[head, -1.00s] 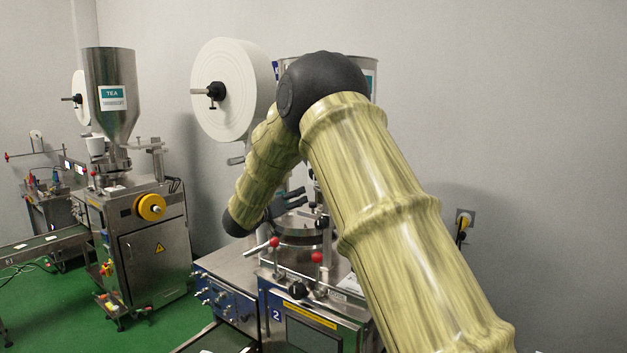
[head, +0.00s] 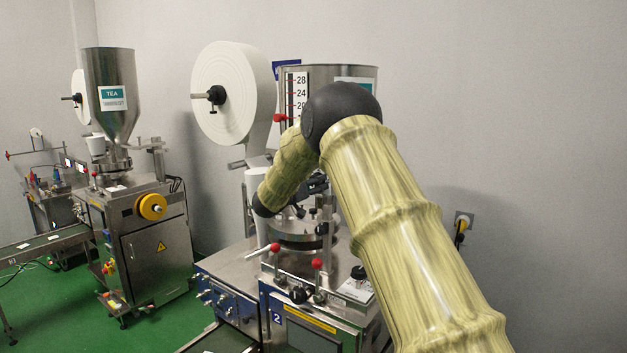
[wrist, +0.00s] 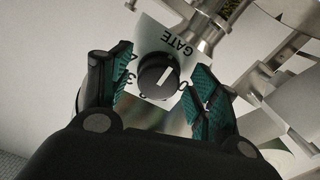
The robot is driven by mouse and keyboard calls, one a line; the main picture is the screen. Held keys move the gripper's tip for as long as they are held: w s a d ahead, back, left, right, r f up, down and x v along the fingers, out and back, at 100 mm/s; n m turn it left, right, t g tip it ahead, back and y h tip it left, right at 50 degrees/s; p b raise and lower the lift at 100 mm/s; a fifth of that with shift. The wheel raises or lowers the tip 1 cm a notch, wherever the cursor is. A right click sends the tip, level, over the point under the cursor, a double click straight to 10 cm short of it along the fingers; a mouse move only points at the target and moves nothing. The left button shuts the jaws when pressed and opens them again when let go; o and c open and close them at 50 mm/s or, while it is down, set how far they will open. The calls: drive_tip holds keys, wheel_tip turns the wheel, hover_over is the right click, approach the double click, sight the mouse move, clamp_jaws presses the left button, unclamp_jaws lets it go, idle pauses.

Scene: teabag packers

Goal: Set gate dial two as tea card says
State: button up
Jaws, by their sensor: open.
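The gate dial (wrist: 158,77) is a round black knob with a white pointer line, on a pale plate (wrist: 178,36) lettered GATE. The pointer slants to the upper right in the wrist view. Digits ring the knob, partly hidden, and I cannot read them all. My gripper (wrist: 160,66) is open, one teal-padded finger on each side of the knob, with gaps showing. In the head view my gripper (head: 316,186) is mostly behind my arm, above machine two (head: 277,317); the dial is hidden there.
Red-knobbed levers (head: 317,264) stand at the machine's front. A paper roll (head: 232,92) and a hopper with a level scale (head: 297,92) stand behind. A metal pipe (wrist: 205,32) runs close beside the dial plate. Another tea machine (head: 150,240) stands left, across green floor.

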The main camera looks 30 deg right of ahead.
drive_tip(key=shift+w+d, duration=0.15)
drive_tip(key=shift+d, duration=0.15)
drive_tip(key=shift+c, duration=0.2)
drive_tip(key=c, duration=1)
drive_tip(key=shift+o, duration=0.2)
drive_tip(key=shift+f+b, duration=0.15)
drive_tip(key=shift+b, duration=0.3)
drive_tip(key=m+b, duration=0.8)
drive_tip(key=b, duration=0.3)
drive_tip(key=shift+w+m, duration=0.1)
drive_tip(key=shift+m, duration=0.2)
